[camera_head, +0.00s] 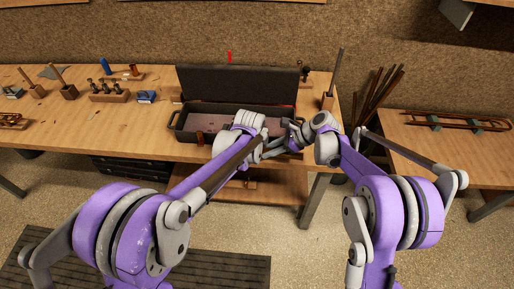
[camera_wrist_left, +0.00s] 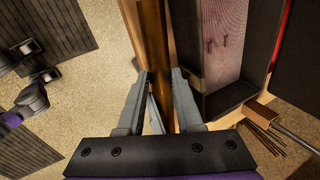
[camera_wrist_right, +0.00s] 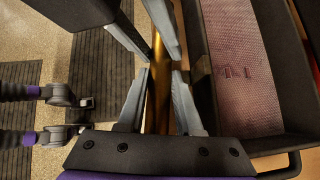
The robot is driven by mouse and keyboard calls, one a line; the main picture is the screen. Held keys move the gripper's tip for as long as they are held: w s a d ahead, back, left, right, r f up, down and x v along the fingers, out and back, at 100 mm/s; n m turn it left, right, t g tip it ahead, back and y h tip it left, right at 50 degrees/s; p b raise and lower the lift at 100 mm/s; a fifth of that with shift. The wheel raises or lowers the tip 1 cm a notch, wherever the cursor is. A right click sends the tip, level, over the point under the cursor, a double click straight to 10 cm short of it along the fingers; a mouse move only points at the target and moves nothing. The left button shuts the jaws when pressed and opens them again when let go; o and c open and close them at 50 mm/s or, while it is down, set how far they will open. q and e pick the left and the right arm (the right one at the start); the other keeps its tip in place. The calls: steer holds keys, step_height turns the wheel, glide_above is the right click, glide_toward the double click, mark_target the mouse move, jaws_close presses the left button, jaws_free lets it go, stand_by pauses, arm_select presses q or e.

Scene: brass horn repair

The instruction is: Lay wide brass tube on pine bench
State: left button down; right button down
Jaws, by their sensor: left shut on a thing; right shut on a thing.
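The wide brass tube (camera_wrist_right: 158,85) runs lengthwise between my right gripper's fingers (camera_wrist_right: 162,72) in the right wrist view. That gripper is shut on it. In the left wrist view my left gripper (camera_wrist_left: 162,74) is shut on the same tube (camera_wrist_left: 154,40). In the head view my right gripper (camera_head: 295,139) and left gripper (camera_head: 273,148) are close together at the front of the open case, and they and the arms hide most of the tube. The pine bench (camera_head: 60,122) stretches behind and to the left.
A dark open case (camera_head: 188,134) with a pinkish lining sits on the bench beside the tube. Tool blocks (camera_head: 108,95) stand at the back left. Dark rods (camera_head: 380,90) lean between this bench and a right-hand bench (camera_head: 420,150) bearing brass tubing. The bench's left front is fairly clear.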

steer(key=c, duration=0.5)
jaws_free()
